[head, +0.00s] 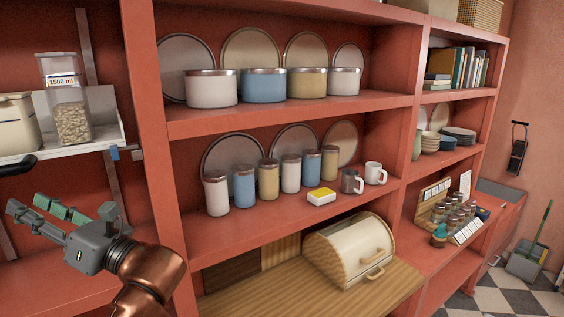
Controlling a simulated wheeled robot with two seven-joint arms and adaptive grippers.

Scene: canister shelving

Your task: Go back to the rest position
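My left gripper (45,220) is at the lower left of the head view, in front of the red shelving (240,235). Its two green-padded fingers point left and are spread apart, with nothing between them. It is below the small white shelf and apart from the canisters. My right gripper is not in view. Several slim canisters in white, blue and tan, such as the blue canister (244,186), stand upright in a row on the middle shelf. Wider canisters, such as the blue wide canister (263,86), stand on the shelf above.
A clear 1500 ml container (68,100) stands on the white shelf (98,138) above my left gripper. A bread box (350,250) stands on the wooden counter (385,297). Tiled floor shows at lower right.

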